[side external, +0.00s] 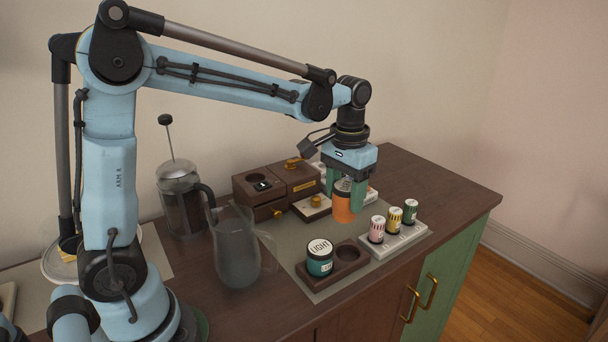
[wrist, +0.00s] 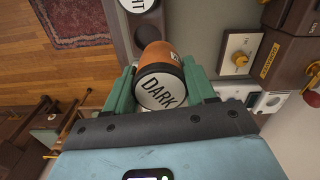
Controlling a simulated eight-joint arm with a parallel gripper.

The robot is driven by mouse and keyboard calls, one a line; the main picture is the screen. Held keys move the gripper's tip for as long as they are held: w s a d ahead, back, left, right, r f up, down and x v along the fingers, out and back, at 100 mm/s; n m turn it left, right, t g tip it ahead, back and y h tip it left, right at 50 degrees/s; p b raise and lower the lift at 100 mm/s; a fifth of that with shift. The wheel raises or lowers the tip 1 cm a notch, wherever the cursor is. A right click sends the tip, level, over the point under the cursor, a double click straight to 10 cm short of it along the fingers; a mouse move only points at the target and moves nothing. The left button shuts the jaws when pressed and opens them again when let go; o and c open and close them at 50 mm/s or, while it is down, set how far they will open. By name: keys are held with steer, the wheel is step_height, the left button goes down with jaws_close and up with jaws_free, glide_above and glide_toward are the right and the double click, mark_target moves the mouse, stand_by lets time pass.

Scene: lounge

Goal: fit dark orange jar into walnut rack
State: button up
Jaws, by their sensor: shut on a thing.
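The dark orange jar (side external: 343,203) is upright between the green fingers of my gripper (side external: 345,197). In the wrist view the jar (wrist: 156,56) shows its white lid marked DARK, with a finger of my gripper (wrist: 162,90) on each side. My gripper is shut on it. The walnut rack (side external: 345,268) lies nearer the front, left of the jar in the side view. Its left hole holds a teal jar with a white LIGHT lid (side external: 320,257); its right hole is empty. In the wrist view part of the rack (wrist: 148,34) shows beyond the orange jar.
A light tray (side external: 398,242) with several small striped jars stands right of the rack. A glass pitcher (side external: 234,249) and a French press (side external: 182,200) stand to the left. Walnut boxes (side external: 278,183) stand behind. The grey mat (side external: 303,243) has bare room between them.

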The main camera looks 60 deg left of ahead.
steer(key=shift+d+f+m, duration=0.15)
steer(key=shift+d+f, duration=0.2)
steer(key=shift+d, duration=0.25)
steer(key=shift+d+f+m, duration=0.15)
steer(key=shift+d+f, duration=0.15)
steer(key=shift+d, duration=0.3)
steer(key=shift+f, duration=2.9)
steer(key=shift+f, duration=1.3)
steer(key=o, duration=1.3)
steer(key=shift+r, duration=3.75)
